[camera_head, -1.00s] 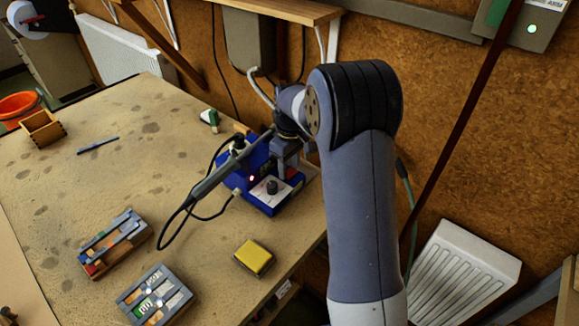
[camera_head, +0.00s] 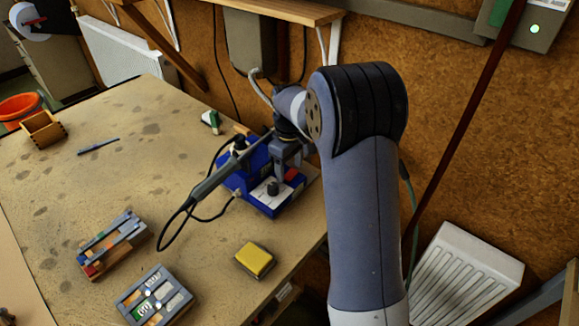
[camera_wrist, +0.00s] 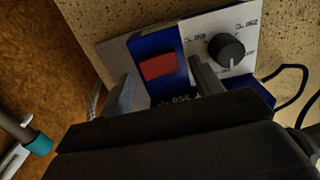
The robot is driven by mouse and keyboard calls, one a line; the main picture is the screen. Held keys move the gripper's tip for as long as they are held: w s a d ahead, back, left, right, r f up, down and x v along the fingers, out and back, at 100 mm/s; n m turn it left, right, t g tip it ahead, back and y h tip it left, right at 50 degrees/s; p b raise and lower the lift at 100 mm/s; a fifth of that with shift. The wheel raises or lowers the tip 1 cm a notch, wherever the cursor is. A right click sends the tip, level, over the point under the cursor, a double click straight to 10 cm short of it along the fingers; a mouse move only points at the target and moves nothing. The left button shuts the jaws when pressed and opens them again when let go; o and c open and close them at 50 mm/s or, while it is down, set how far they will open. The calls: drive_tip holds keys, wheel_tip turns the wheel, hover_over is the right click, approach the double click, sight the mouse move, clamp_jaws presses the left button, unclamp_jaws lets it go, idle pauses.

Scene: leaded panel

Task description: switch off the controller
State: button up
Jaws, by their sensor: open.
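The controller (camera_head: 262,200) is a blue box with a pale front panel and a black knob (camera_head: 272,188), near the table's right edge. Its red rocker switch (camera_head: 291,175) shows at its right side. In the wrist view the red switch (camera_wrist: 158,66) sits on a blue strip, with the knob (camera_wrist: 226,50) to its right. My gripper (camera_wrist: 162,72) is open, its two fingers on either side of the switch in the picture; I cannot tell whether either touches it. No red lamp glow shows on the controller.
A soldering iron (camera_head: 212,180) with a looping black cable stands left of the controller. A yellow sponge tray (camera_head: 255,260) lies in front. Two small part boxes (camera_head: 112,243) (camera_head: 155,295) lie at front left. The cork wall is close behind my arm.

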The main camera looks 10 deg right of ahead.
sight(289, 173)
wheel_tip(289, 173, up, 10)
drive_tip(key=shift+r+b, duration=0.2)
drive_tip(key=shift+b, duration=0.1)
drive_tip(key=shift+f, duration=0.15)
wheel_tip(289, 173, down, 10)
drive_tip(key=shift+d+f+p, duration=0.1)
drive_tip(key=shift+f+p, duration=0.15)
drive_tip(key=shift+p, duration=0.4)
drive_tip(key=shift+w+r+p, duration=0.1)
drive_tip(key=shift+p, duration=0.2)
drive_tip(key=shift+d+g+y, duration=0.1)
drive_tip(key=shift+g+y, duration=0.3)
drive_tip(key=shift+y, duration=0.2)
drive_tip(key=shift+f, duration=0.2)
